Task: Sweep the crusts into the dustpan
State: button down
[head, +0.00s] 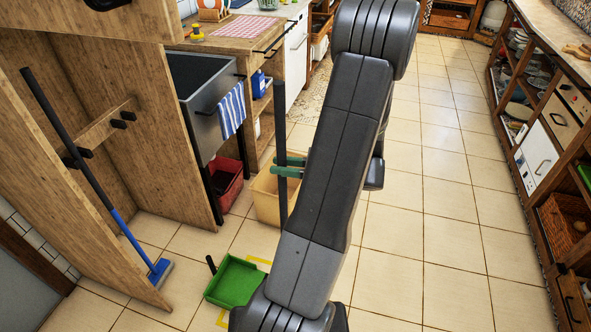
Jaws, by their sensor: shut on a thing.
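A green dustpan (236,281) with a short dark handle lies on the tiled floor, partly covered by my arm at its lower right. My gripper (286,167), with green fingers, is shut on an upright dark pole (281,120) in front of the counter, above and to the right of the dustpan. The pole's lower end and any head on it are not clearly visible. A broom (113,214) with a black and blue handle and a blue head leans in the wooden alcove at left. I see no crusts; my arm hides part of the floor.
A yellow bin (268,196) and a red bin (225,183) stand under the counter. A blue-striped towel (232,110) hangs at the sink. Yellow floor marks (223,318) lie by the dustpan. Open shelving (540,130) lines the right; the aisle floor (430,210) is clear.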

jog(key=w+d+x, duration=0.1)
jog(key=w+x, duration=0.2)
jog(key=x, duration=1)
jog(key=w+x, duration=0.2)
jog(key=x, duration=1.1)
notch_tip(320, 180, up, 7)
jog(key=p, duration=0.4)
jog(key=shift+w+f, duration=0.1)
jog(key=shift+f, duration=0.05)
dwell(1.1)
